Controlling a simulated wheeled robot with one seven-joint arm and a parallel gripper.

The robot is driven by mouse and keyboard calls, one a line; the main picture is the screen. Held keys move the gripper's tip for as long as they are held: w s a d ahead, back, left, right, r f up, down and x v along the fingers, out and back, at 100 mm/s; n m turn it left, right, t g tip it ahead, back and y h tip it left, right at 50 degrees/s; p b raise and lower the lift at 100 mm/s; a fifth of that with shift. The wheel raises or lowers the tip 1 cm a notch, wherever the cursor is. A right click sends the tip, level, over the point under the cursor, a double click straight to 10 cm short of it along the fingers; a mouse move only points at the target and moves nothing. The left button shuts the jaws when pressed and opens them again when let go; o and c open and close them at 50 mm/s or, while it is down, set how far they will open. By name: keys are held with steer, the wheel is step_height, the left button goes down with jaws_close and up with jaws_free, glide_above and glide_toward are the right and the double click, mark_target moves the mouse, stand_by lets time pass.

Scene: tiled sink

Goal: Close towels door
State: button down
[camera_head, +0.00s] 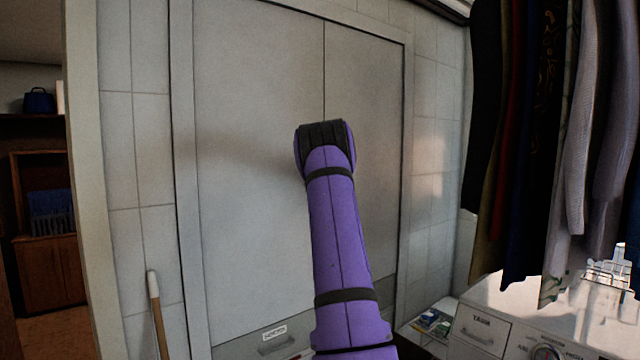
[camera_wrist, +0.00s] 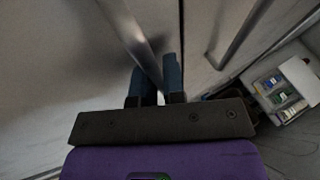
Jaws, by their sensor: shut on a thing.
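A tall pale cabinet has a wide left door (camera_head: 255,170) and a narrower right door (camera_head: 366,95). In the head view both look flat, with a thin seam between them and no clear gap. No towels label is readable on either door. In the wrist view, my gripper (camera_wrist: 158,78) is shut on the long metal bar handle (camera_wrist: 133,35) of the left door (camera_wrist: 50,60), just left of the seam. The right door's handle (camera_wrist: 243,35) stands apart to the right. In the head view my purple arm hides the gripper and both handles.
A labelled drawer (camera_head: 285,340) lies low under the doors. A wooden stick (camera_head: 156,310) leans at the left. Hanging clothes (camera_head: 550,130) and a white washing machine (camera_head: 535,320) crowd the right. An open drawer or box with small packets (camera_wrist: 283,92) is at the right.

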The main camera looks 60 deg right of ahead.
steer(key=shift+w+r, duration=0.15)
steer(key=shift+r, duration=0.1)
